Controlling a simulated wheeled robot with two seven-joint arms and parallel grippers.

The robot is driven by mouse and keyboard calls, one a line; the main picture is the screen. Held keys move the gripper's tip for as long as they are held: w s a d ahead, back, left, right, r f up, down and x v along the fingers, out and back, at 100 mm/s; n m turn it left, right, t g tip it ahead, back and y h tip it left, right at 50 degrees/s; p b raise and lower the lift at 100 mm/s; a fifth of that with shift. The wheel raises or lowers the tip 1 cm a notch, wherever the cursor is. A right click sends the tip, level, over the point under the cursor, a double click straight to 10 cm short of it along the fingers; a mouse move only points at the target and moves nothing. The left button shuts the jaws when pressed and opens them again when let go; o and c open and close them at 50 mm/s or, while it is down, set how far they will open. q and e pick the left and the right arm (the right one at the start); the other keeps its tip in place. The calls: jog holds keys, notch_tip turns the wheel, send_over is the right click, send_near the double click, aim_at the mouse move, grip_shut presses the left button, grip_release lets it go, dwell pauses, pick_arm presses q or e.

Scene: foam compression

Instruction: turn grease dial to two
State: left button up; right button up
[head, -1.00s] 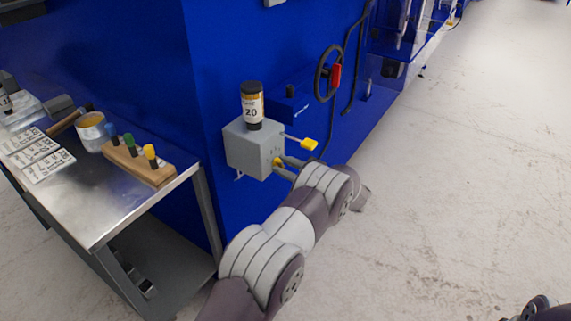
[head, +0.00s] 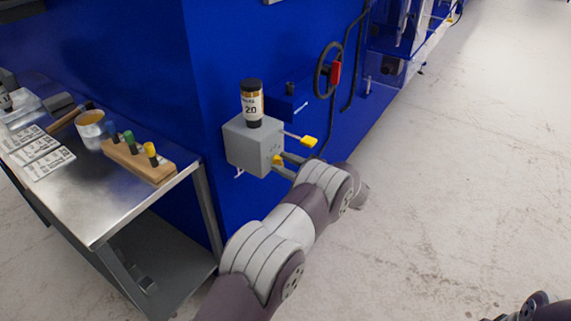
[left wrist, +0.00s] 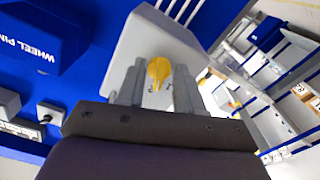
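The grease unit is a grey box (head: 248,146) on the side of the blue machine, with a black-capped cartridge (head: 251,103) marked 20 on top. Its yellow dial (head: 278,160) is on the box's right-hand face. In the left wrist view the dial (left wrist: 159,71) has a rounded end and a narrower tip, with small marks beside it, too small to read surely. My left gripper (head: 287,165) is at this face, its fingers apart on either side of the dial, close to it. Firm contact is not visible. My right gripper is out of view; only part of my right arm shows at the lower right corner.
A yellow-ended lever (head: 308,141) sticks out from the box just above my left gripper. A handwheel (head: 322,71) with a red handle is further back. A metal bench (head: 96,215) on the left holds a tin (head: 92,131) and a wooden block (head: 140,164). The floor at right is clear.

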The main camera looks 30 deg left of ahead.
pick_arm(q)
jog(key=s+d, duration=0.1)
jog(key=d, duration=1.1)
jog(key=shift+d+b, duration=0.35)
jog(key=shift+b, duration=0.05)
